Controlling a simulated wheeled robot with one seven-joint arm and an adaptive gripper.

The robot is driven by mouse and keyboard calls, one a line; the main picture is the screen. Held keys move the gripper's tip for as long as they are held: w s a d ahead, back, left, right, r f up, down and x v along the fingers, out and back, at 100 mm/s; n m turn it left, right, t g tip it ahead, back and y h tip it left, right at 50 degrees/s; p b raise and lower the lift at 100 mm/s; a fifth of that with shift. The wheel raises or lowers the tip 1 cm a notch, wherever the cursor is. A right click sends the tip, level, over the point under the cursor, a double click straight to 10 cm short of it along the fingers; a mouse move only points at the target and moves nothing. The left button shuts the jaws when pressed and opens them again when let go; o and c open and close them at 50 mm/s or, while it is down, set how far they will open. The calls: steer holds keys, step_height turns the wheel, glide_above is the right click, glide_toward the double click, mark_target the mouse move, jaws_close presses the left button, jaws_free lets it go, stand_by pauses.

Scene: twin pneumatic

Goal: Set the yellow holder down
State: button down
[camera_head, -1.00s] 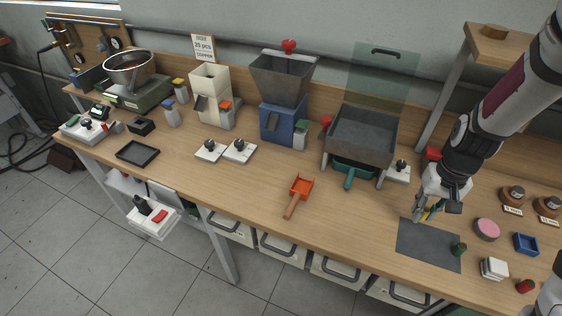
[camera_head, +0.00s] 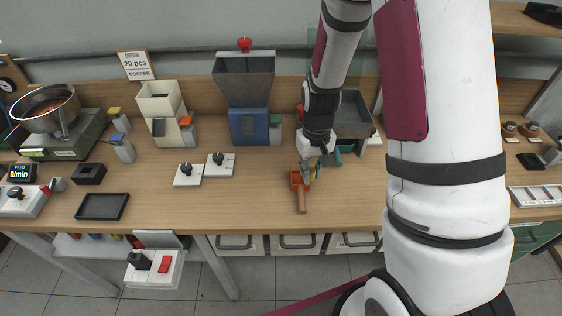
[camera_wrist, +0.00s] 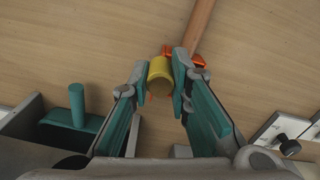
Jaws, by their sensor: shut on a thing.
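The yellow holder (camera_wrist: 160,72) is a short yellow cylinder in the wrist view, between my fingertips. My gripper (camera_wrist: 161,78) is shut on it, with one teal-lined finger on each side. The end of the holder faces the wrist camera. In the head view, my gripper (camera_head: 314,170) is over the bench by the orange scoop, and the holder is too small there to make out clearly. I cannot tell whether the holder touches the bench.
The orange scoop (camera_head: 302,196) lies just beside the gripper; its handle (camera_wrist: 199,25) runs behind the fingertips. White switch boxes (camera_head: 220,165) stand to the left. Bare bench (camera_head: 250,205) lies between.

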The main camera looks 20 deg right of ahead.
glide_above(282, 169)
steer(key=shift+s+d+f, duration=0.1)
steer(key=shift+s+f, duration=0.15)
steer(key=shift+f, duration=0.25)
steer(key=shift+w+f+p, duration=0.15)
steer(key=shift+f+p, duration=0.15)
steer(key=shift+f, duration=0.6)
steer(key=shift+w+f+p, duration=0.1)
steer(key=shift+f+p, duration=0.2)
steer(key=shift+f, duration=0.55)
steer(key=shift+f, duration=0.2)
steer(key=c, duration=1.5)
jaws_free()
